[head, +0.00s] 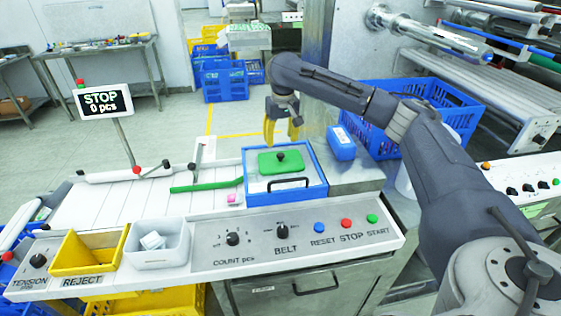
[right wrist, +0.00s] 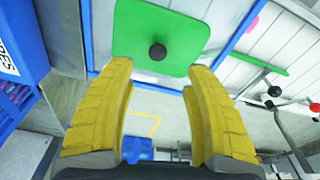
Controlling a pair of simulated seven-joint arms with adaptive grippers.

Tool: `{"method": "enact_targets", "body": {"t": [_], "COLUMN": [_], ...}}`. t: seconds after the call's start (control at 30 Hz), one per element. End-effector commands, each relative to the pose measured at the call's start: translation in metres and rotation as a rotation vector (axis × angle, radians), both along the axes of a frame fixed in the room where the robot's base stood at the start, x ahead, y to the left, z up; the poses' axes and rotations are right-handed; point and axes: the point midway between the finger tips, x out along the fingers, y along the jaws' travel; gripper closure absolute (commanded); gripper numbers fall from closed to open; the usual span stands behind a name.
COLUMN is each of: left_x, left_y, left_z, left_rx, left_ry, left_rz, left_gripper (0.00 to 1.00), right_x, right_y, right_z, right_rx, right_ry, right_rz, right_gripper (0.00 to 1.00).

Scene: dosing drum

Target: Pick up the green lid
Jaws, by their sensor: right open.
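The green lid (head: 284,161) is a flat rounded plate with a black knob (head: 280,156) in its middle. It lies over a white surface inside a blue-framed box with a black handle at its front. It also shows in the right wrist view (right wrist: 160,25), ahead of my fingers, with its knob (right wrist: 157,51) roughly centred between them. My right gripper (head: 282,138) has yellow fingers, is open and empty, and hangs above the lid's far side, apart from the knob. In the right wrist view the fingers (right wrist: 158,75) stand wide apart. My left gripper is not in view.
A green bar (head: 206,186) lies left of the box, near a pink piece (head: 232,199). A blue package (head: 341,143) and a blue crate (head: 455,100) stand to the right. A yellow bin (head: 88,258) and a white bin (head: 157,243) are at the front left.

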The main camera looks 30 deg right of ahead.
Motion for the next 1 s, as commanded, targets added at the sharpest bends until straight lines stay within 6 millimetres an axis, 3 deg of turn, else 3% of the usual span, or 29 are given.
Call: {"method": "enact_targets", "body": {"t": [0.2, 0.47, 0.8, 1.0], "left_x": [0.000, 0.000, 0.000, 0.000], "left_y": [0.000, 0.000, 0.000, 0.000], "left_z": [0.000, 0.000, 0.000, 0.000], "left_rx": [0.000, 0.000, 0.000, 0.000], "left_ry": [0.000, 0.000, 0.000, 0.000], "left_rz": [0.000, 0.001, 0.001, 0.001], "left_gripper": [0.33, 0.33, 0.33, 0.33], "right_x": [0.003, 0.004, 0.007, 0.008], "right_y": [0.000, -0.001, -0.005, -0.006], "right_z": [-0.025, -0.034, -0.071, -0.083], "right_rx": [0.001, 0.000, 0.001, 0.001], "right_ry": [0.001, 0.000, 0.001, -0.001], "right_rz": [0.000, 0.001, 0.000, 0.000], "right_gripper": [0.48, 0.48, 0.48, 0.48]}}
